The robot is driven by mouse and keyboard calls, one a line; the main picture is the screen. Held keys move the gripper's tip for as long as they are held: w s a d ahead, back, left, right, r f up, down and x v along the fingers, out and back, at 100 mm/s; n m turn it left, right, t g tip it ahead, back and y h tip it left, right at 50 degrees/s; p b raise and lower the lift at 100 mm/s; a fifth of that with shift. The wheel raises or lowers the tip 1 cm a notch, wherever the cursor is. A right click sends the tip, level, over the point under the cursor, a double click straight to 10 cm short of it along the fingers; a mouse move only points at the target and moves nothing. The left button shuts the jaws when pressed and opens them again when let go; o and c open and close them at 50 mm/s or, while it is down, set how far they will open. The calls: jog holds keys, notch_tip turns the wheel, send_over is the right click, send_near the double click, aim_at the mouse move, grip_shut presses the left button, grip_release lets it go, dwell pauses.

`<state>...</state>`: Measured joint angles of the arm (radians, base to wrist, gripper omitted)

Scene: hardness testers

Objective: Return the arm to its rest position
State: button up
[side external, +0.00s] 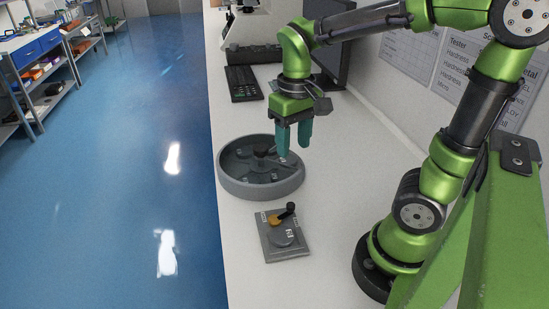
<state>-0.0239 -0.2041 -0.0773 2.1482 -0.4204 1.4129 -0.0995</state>
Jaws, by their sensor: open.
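My gripper (293,146), with two teal fingers pointing down, is above the right rear part of a round grey tray (262,189). A few small pieces lie in the tray's compartments, too small to tell apart. The arm reaches from its base at the right, over the bench, and bends down to the gripper. Whether the fingertips touch the tray cannot be told from this view.
A grey plate with a dial and a black-handled lever (284,234) lies in front of the tray. The white bench (335,195) is clear right of the tray.

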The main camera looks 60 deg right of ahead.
jog(key=s+a+r+t+y, duration=0.2)
jog(key=a+r+t, duration=0.1)
jog(key=a+t, duration=0.2)
jog(key=shift+s+r+t, duration=0.35)
jog(key=shift+t, duration=0.75)
